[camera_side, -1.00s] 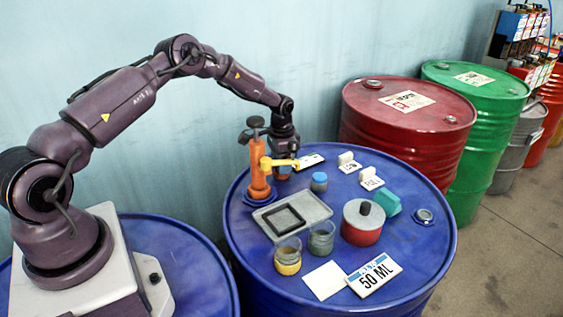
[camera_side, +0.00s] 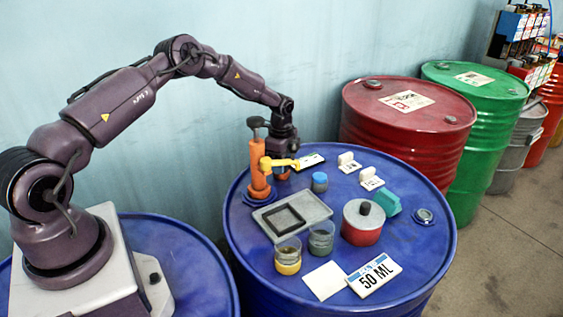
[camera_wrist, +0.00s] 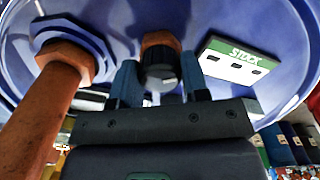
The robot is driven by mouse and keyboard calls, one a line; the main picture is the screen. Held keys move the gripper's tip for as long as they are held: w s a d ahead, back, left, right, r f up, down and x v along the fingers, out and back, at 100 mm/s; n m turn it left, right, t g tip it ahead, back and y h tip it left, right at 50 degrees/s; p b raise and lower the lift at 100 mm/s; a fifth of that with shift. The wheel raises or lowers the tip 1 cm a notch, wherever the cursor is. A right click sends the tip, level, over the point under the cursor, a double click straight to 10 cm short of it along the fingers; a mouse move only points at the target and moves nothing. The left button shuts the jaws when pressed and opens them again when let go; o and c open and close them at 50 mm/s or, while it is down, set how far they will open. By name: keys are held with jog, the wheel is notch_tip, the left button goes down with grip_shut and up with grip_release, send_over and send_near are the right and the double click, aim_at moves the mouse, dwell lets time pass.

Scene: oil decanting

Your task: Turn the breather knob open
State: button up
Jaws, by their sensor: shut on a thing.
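The breather knob (camera_wrist: 161,76) is black and ridged, on an orange base (camera_wrist: 158,39) on the blue drum lid. In the wrist view it sits between the two blue-grey fingers of my gripper (camera_wrist: 160,83), which is shut on it. The knob's open or closed position cannot be read. In the side view my gripper (camera_side: 284,158) points down at the back of the lid, behind the pump's yellow spout (camera_side: 280,162). An orange part of the base (camera_side: 282,172) shows below it, and the knob itself is hidden there.
The orange pump (camera_side: 259,168) stands close left of my gripper. A STOCK card (camera_wrist: 238,60) lies to its right. Drums stand behind right.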

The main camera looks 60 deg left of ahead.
jog(key=m, duration=0.4)
jog(key=shift+m, duration=0.3)
jog(key=shift+a+m, duration=0.1)
jog(key=shift+m, duration=1.5)
jog(key=o, duration=0.9)
notch_tip(320, 180, up, 13)
